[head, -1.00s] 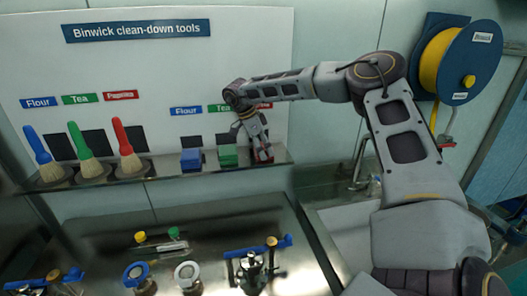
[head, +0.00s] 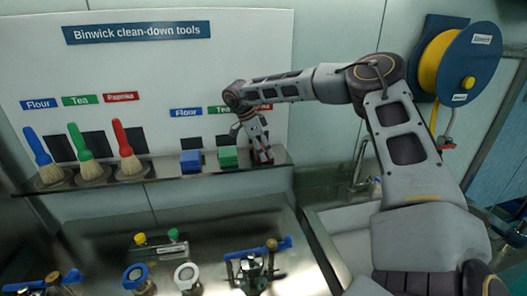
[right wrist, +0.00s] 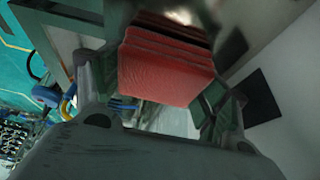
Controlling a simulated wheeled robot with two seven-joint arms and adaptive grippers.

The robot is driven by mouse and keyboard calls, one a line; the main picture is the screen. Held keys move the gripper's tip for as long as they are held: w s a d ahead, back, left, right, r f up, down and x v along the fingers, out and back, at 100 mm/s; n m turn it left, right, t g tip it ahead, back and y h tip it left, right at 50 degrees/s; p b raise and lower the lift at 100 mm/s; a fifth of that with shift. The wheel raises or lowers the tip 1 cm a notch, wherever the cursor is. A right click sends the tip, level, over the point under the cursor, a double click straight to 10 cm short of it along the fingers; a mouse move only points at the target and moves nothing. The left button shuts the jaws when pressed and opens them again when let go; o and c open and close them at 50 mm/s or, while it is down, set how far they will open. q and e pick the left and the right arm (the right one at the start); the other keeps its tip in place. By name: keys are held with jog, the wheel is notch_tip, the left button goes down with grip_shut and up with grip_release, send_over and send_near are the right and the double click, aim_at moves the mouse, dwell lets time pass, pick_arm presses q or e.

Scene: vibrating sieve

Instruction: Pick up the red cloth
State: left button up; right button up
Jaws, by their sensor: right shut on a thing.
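The red cloth (right wrist: 165,65) is a folded, layered block and shows large between the fingers of my right gripper (right wrist: 160,85) in the right wrist view. The gripper is shut on it. In the head view my right gripper (head: 260,152) is at the right end of the wall shelf, and only a little of the red cloth shows there, mostly hidden by the fingers. I cannot tell whether the cloth is clear of the shelf. My left gripper is not in view.
A green cloth (head: 228,157) and a blue cloth (head: 191,161) sit close to the left of the gripper on the steel shelf (head: 168,166). Blue, green and red brushes (head: 128,140) stand further left. A labelled board (head: 135,75) is behind. A hose reel (head: 462,60) hangs at right.

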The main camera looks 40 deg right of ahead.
aim_at(263, 148)
jog(key=shift+r, duration=0.15)
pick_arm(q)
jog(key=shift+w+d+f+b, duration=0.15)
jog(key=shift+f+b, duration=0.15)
pick_arm(e)
notch_tip(263, 148, up, 18)
jog(key=shift+f, duration=0.2)
dwell(0.3)
